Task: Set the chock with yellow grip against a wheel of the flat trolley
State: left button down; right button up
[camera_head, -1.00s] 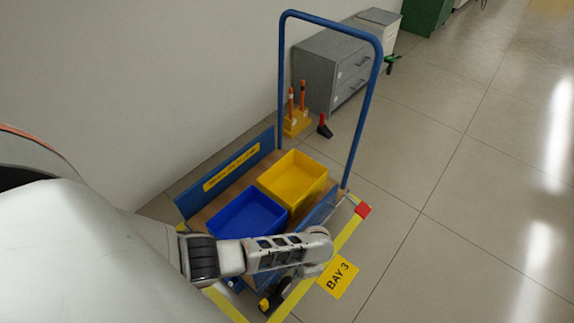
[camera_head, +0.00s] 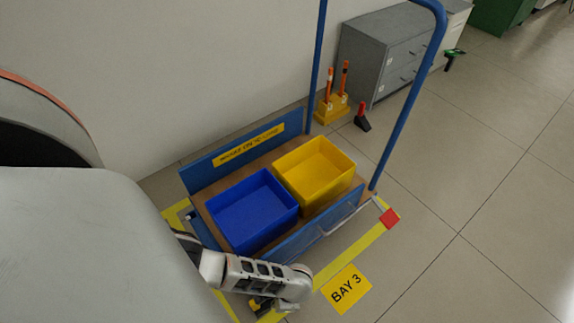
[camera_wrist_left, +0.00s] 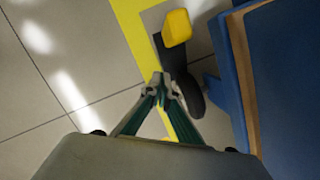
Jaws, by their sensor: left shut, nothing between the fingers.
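The chock has a yellow grip (camera_wrist_left: 177,27) and a black body (camera_wrist_left: 172,58). It is on the floor beside the flat trolley (camera_wrist_left: 232,75), and a black wheel (camera_wrist_left: 191,98) shows close by the body. I cannot tell whether they touch. My left gripper (camera_wrist_left: 160,88) is shut and empty, its tips just short of the chock in the picture. In the head view the trolley (camera_head: 238,150) has blue sides and a tall handle; the chock (camera_head: 260,304) shows partly behind my left wrist, which hides the fingers. My right gripper is not in view.
A blue bin (camera_head: 247,205) and a yellow bin (camera_head: 317,170) ride on the trolley. Yellow tape and a BAY 3 sign (camera_head: 346,289) mark the floor. A red-gripped chock (camera_head: 362,118) stands near a grey cabinet (camera_head: 390,50).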

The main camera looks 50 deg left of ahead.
aim_at(267, 307)
pick_arm(q)
jog(key=shift+s+a+r, duration=0.3)
jog(key=shift+s+a, duration=0.5)
jog(key=shift+a, duration=0.1)
jog(key=shift+s+a, duration=0.3)
jog(key=shift+s, duration=0.15)
